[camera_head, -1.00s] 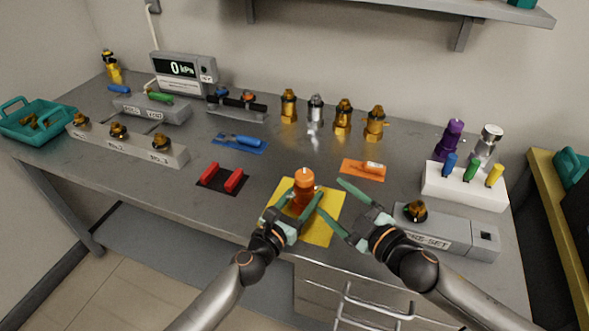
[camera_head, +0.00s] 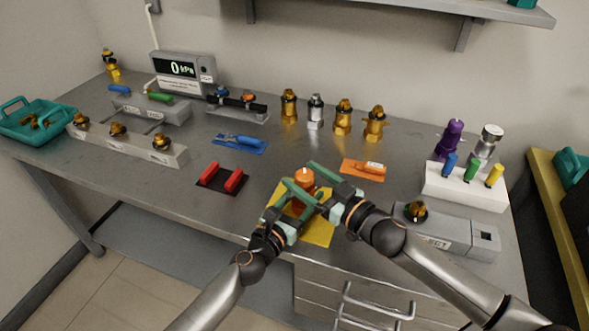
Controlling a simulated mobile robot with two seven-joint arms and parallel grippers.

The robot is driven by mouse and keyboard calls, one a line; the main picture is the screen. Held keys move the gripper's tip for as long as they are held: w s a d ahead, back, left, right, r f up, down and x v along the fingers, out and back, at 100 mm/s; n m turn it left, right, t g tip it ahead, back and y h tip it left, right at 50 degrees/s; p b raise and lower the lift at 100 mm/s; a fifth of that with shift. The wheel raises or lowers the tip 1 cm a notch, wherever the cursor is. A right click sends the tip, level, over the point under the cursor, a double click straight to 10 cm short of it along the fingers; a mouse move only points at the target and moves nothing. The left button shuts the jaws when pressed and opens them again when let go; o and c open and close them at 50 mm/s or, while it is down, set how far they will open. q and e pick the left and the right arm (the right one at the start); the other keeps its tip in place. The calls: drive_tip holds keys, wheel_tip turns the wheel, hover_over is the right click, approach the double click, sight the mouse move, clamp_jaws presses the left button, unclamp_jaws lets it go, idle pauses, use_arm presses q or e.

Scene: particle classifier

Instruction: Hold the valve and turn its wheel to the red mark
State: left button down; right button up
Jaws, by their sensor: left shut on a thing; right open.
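The valve stands upright on a yellow mat (camera_head: 318,232) near the front middle of the bench. Its orange wheel (camera_head: 304,177) is on top, with a small white mark on it. My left gripper (camera_head: 303,196) is shut on the valve body, below the wheel. My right gripper (camera_head: 314,182) is open, with its green fingers close around the wheel from the right; I cannot tell whether they touch it. The fingers hide most of the valve body. I cannot make out a red mark on the valve.
A red two-bar rest (camera_head: 222,178) lies left of the mat, and an orange tool on an orange mat (camera_head: 362,170) lies behind right. The grey PRE-SET block (camera_head: 456,235) stands right of my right forearm. Several brass valves (camera_head: 343,117) line the back.

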sight(300, 171)
drive_tip(key=shift+x, duration=1.75)
drive_tip(key=shift+c, duration=0.4)
clamp_jaws()
drive_tip(key=shift+a, duration=0.1)
drive_tip(key=shift+w+d+m+t+h, duration=0.1)
drive_tip(key=shift+d+m+t+h, duration=0.1)
drive_tip(key=shift+m+t+h, duration=0.65)
drive_tip(key=shift+w+d+m+t+h, duration=0.15)
drive_tip(key=shift+m+t+h, duration=0.45)
drive_tip(key=shift+h, duration=0.45)
drive_tip(key=shift+o, duration=0.4)
unclamp_jaws()
